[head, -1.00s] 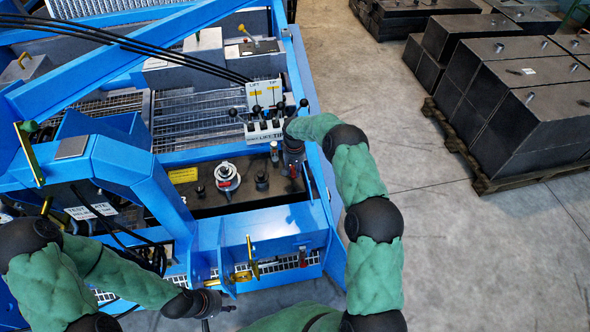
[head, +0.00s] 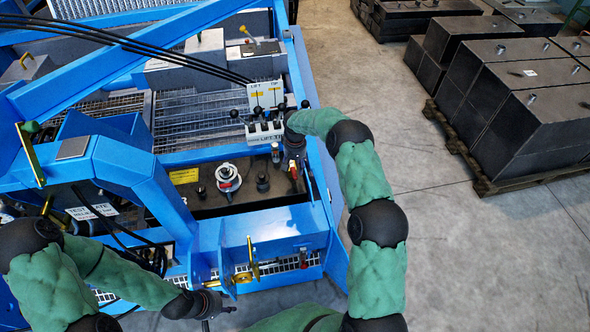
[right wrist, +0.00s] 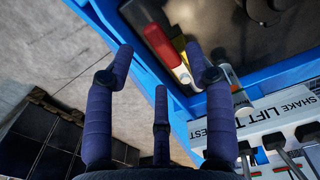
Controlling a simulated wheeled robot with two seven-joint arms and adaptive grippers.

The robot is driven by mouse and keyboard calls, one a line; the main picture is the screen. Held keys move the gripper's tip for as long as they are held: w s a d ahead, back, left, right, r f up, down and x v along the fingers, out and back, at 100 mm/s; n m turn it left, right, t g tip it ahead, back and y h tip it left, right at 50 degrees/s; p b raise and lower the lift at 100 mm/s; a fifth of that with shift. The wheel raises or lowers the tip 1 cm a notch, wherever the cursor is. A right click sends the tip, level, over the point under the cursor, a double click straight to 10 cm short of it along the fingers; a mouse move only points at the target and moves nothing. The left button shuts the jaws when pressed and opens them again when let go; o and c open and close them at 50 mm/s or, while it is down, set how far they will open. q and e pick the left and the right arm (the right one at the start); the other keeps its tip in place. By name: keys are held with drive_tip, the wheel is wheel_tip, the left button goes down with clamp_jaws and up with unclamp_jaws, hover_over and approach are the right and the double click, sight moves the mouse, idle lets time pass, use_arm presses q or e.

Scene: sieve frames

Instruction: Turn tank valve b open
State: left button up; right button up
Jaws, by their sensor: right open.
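A red handle (right wrist: 158,42) with a yellow part beside it and a pale lower end shows in the right wrist view, by the blue frame edge. It shows small and red in the head view (head: 294,172). No label on it is readable, so I cannot tell if it is tank valve b. My right gripper (right wrist: 160,62) is open, with its fingers spread and the red handle ahead of the gap between them. In the head view my right gripper (head: 296,160) is over the tank's right edge. My left gripper (head: 215,304) is low at the front, its fingers unclear.
A lever block marked LIFT and TIP (head: 264,130) stands close beside my right gripper. A white round fitting with a red part (head: 228,180) sits on the dark tank top. A yellow lever (head: 253,258) is on the front. Dark blocks on a pallet (head: 520,110) stand right, beyond clear floor.

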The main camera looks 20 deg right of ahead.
sight(295, 172)
wheel_tip(295, 172, up, 9)
drive_tip(key=shift+f, duration=0.2)
idle(0.5)
drive_tip(key=s+a+f+y, duration=0.1)
drive_tip(key=s+a+f, duration=0.3)
drive_tip(key=a, duration=0.1)
drive_tip(key=s+a+f+y, duration=0.1)
drive_tip(key=s+a+f, duration=0.3)
drive_tip(key=s+f, duration=0.1)
drive_tip(key=s+a+f+n+y, duration=0.1)
drive_tip(key=s+a+f, duration=0.3)
drive_tip(key=s+a, duration=0.1)
drive_tip(key=shift+s+a+f+p, duration=0.2)
drive_tip(key=shift+a+f+p, duration=0.15)
drive_tip(key=shift+f+p, duration=0.05)
drive_tip(key=s+a, duration=0.3)
drive_tip(key=s, duration=0.7)
drive_tip(key=s+a+y, duration=0.1)
drive_tip(key=s+a, duration=0.2)
drive_tip(key=s, duration=0.8)
drive_tip(key=shift+s+a+f+m+p, duration=0.25)
drive_tip(key=shift+a+f+m+p, duration=0.05)
drive_tip(key=shift+f, duration=0.15)
